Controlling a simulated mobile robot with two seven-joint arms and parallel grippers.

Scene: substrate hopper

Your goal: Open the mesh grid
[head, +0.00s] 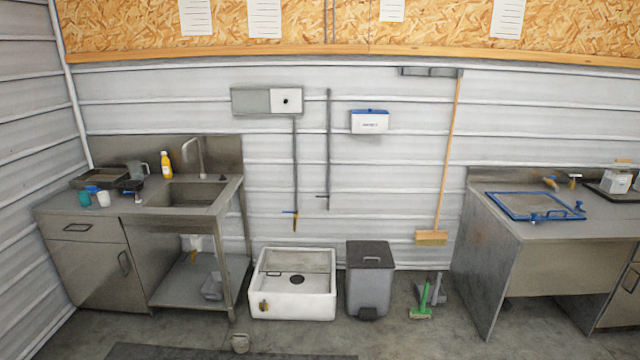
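The likely mesh grid is a flat panel with a blue frame (520,207), set in the top of the metal counter (595,222) at the right. It appears to lie flat and closed over the counter. Small blue fittings (578,208) sit at its right end and front edge. The mesh itself is too small to make out clearly. Neither of my grippers shows in the head view.
A steel sink counter (222,190) stands at the left with cups and a yellow bottle (166,165). A white floor basin (312,306), a grey bin (370,283) and a green brush (421,303) stand between the counters. The front floor is mostly clear.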

